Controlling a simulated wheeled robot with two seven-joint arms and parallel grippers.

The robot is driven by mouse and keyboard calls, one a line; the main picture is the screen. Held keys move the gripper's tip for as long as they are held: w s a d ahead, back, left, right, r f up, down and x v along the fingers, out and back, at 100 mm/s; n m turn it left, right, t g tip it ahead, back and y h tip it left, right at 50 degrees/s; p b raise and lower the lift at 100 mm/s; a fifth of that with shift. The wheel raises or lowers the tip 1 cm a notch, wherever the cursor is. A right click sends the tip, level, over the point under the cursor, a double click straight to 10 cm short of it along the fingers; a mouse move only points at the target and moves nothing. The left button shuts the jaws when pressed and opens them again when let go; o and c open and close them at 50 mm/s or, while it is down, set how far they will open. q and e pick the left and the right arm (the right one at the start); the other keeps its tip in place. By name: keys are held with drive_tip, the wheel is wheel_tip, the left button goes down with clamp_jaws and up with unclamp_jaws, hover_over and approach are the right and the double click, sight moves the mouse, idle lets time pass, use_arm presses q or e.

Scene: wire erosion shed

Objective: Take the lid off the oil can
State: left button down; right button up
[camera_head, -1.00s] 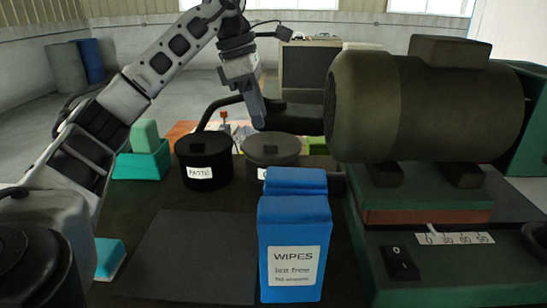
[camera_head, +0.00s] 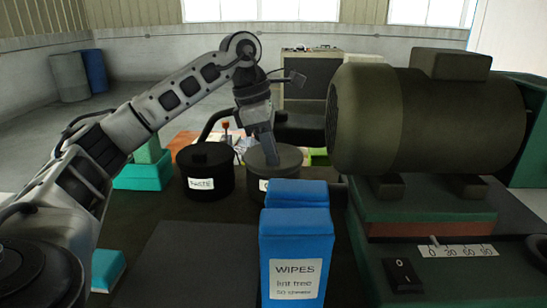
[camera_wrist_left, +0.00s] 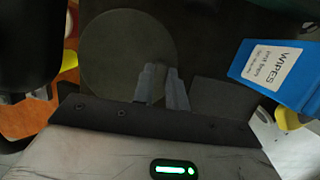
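The can with a round grey lid (camera_head: 289,157) stands behind the blue wipes pack, which hides most of its label and front. In the left wrist view its lid (camera_wrist_left: 118,50) is a large dark disc. My left gripper (camera_head: 270,161) points down at the middle of the lid, over its knob, which I cannot make out now. In the left wrist view its two fingers (camera_wrist_left: 162,78) have a narrow gap between them. Whether they grip the knob is not clear. The lid sits on the can. My right gripper is not in view.
The black PASTE can (camera_head: 207,173) stands close left. The blue wipes pack (camera_head: 296,235) is in front, and a big motor (camera_head: 425,118) blocks the right. A teal bin (camera_head: 143,173) is at left. A dark mat (camera_head: 190,265) lies bare at front.

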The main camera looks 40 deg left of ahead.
use_arm(q)
drive_tip(key=shift+r, duration=0.1)
use_arm(e)
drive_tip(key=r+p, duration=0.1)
drive_tip(key=p, duration=0.1)
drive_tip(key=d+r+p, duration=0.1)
drive_tip(key=p, duration=0.2)
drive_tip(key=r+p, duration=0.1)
drive_tip(key=p, duration=0.1)
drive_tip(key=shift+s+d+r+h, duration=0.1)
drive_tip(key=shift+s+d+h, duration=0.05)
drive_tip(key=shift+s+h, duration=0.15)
use_arm(q)
wheel_tip(320, 180, up, 28)
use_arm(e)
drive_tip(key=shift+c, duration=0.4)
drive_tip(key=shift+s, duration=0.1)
